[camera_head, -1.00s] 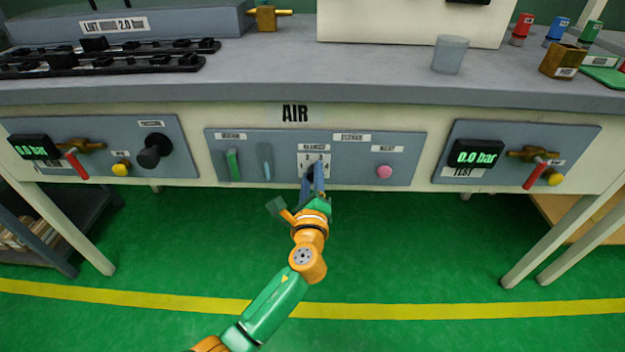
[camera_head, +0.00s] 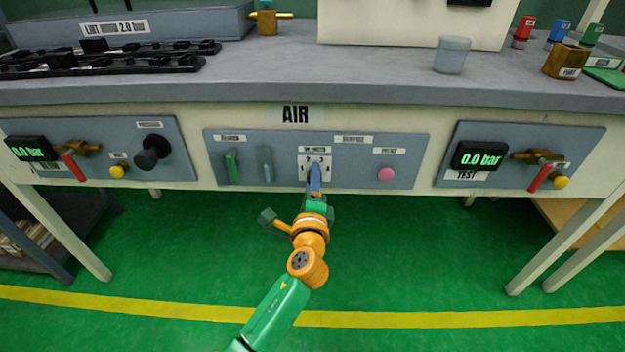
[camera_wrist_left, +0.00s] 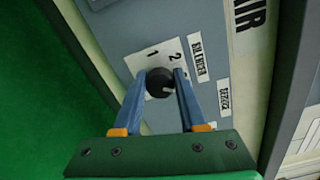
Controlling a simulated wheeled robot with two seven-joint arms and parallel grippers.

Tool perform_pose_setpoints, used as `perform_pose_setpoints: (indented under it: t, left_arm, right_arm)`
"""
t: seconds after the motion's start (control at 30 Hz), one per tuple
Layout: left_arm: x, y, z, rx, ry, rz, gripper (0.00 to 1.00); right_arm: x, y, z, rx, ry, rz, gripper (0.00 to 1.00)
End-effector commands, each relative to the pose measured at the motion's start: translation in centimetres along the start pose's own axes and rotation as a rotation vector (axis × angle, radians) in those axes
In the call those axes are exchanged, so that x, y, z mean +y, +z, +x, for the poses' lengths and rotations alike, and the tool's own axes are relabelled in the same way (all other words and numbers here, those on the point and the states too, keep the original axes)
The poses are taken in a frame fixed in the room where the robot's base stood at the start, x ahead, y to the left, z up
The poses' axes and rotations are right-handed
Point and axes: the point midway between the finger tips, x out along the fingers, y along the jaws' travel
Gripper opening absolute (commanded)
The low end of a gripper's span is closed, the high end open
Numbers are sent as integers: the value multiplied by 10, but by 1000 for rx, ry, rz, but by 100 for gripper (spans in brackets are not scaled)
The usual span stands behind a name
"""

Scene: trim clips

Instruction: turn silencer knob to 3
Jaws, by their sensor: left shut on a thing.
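The silencer knob (camera_wrist_left: 156,80) is dark and round and sits on a white number plate (camera_wrist_left: 139,62) marked with digits; 1 and 2 are readable in the left wrist view. My left gripper (camera_wrist_left: 160,86) is shut on the knob, with one blue finger on each side. A small pale mark shows on the knob's lower right, but the digit it points to I cannot tell. In the head view the left gripper (camera_head: 315,172) reaches the plate (camera_head: 305,162) from below, and its fingers hide the knob. My right gripper is not in view.
The grey AIR panel (camera_head: 345,150) also carries a green lever (camera_head: 232,166), a grey-blue lever (camera_head: 266,164) and a pink button (camera_head: 385,174). Side panels hold 0.0 bar displays (camera_head: 480,156) and red-handled valves (camera_head: 540,177). The green floor below is clear.

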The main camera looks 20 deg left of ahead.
Motion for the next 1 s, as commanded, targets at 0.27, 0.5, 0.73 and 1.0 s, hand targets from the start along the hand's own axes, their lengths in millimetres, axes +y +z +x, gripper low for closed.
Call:
perform_pose_setpoints:
  t: [0.27,0.5,0.73,1.0]
  left_arm:
    - [2,-1,0,2,5,1,49]
    - [1,-1,0,1,2,1,71]
    - [0,-1,-15,3,3,1,71]
    - [1,-1,-66,3,5,0,71]
  right_arm:
    - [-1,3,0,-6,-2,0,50]
    - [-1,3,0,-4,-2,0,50]
    - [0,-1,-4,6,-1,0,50]
    - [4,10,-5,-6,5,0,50]
